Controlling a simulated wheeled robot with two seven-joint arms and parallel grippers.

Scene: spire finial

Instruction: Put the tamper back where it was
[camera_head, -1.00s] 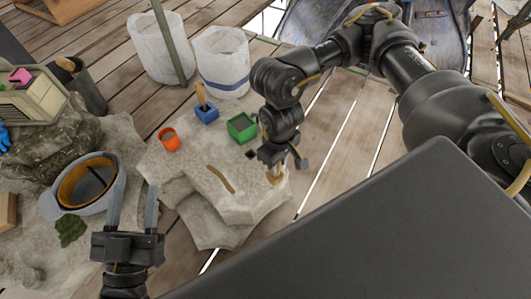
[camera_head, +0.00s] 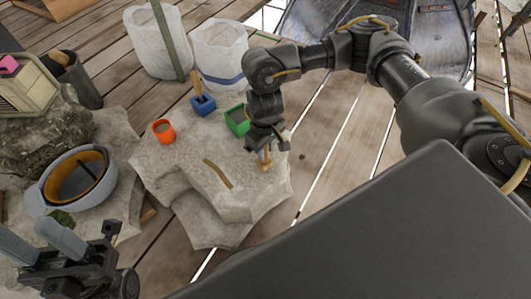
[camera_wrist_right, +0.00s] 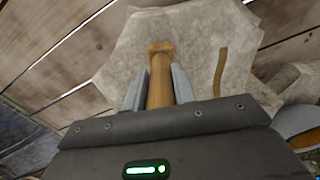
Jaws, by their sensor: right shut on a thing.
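The tamper (camera_wrist_right: 160,78) is a wooden piece with a flared end. My right gripper (camera_wrist_right: 158,85) is shut on it, one grey finger on each side. In the head view the tamper (camera_head: 265,161) shows below my right gripper (camera_head: 266,150), over the right part of the pale stone slab (camera_head: 200,185). I cannot tell whether its lower end touches the slab. My left gripper (camera_head: 38,238) is at the lower left, its two fingers apart and nothing between them.
A green box (camera_head: 237,121), a blue holder (camera_head: 203,105) with a wooden-handled tool and an orange cup (camera_head: 164,131) stand along the slab's far side. A brown strip (camera_head: 218,174) lies on the slab. A grey bucket (camera_head: 46,198) is at left, white sacks (camera_head: 155,45) behind.

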